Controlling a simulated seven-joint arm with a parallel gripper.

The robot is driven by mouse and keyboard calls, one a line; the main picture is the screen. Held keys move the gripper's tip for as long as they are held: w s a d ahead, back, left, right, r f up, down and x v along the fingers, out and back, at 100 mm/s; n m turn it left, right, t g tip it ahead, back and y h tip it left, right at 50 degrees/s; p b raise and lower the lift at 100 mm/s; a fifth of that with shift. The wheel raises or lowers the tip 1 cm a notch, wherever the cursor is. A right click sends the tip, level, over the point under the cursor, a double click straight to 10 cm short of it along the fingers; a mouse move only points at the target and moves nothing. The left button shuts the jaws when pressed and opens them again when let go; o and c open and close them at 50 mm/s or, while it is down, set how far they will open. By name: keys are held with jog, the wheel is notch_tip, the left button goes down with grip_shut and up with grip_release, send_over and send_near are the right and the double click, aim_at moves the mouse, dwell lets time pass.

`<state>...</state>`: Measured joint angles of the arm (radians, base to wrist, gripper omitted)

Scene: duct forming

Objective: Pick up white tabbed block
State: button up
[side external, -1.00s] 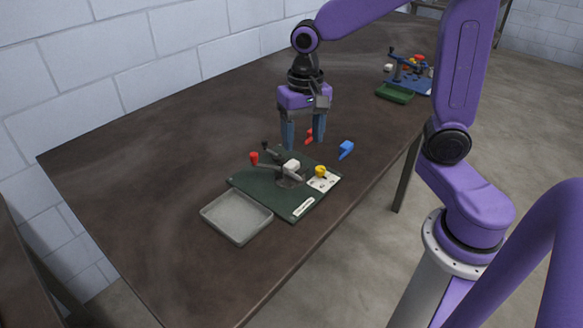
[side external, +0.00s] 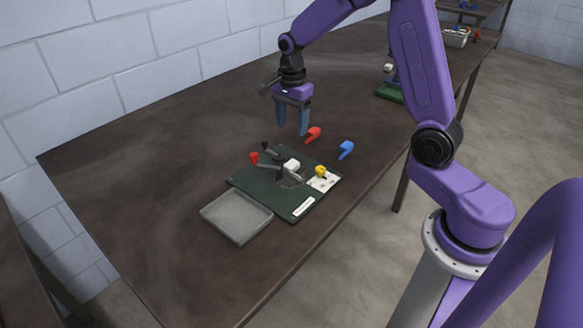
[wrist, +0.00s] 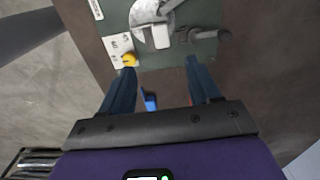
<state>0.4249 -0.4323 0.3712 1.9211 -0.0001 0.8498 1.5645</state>
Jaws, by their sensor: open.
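The white tabbed block (side external: 292,165) sits on the fixture in the middle of the dark green board (side external: 245,183). It also shows in the wrist view (wrist: 160,36), beyond the fingertips. My gripper (side external: 292,130) is open and empty, above the table behind the board in the side view. In the wrist view its two blue fingers (wrist: 160,72) are spread apart, with the block ahead of them and not between them.
A grey tray (side external: 237,218) lies beside the board's front left. A red piece (side external: 313,134) and a blue piece (side external: 346,149) lie on the table behind the board. A yellow piece (side external: 320,171) sits on the board's white plate.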

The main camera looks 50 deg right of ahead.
send_over(292, 163)
notch_tip(292, 163, down, 7)
jog(key=shift+s+a+f, duration=0.1)
jog(key=shift+a, duration=0.05)
jog(key=shift+f, duration=2.85)
grip_shut()
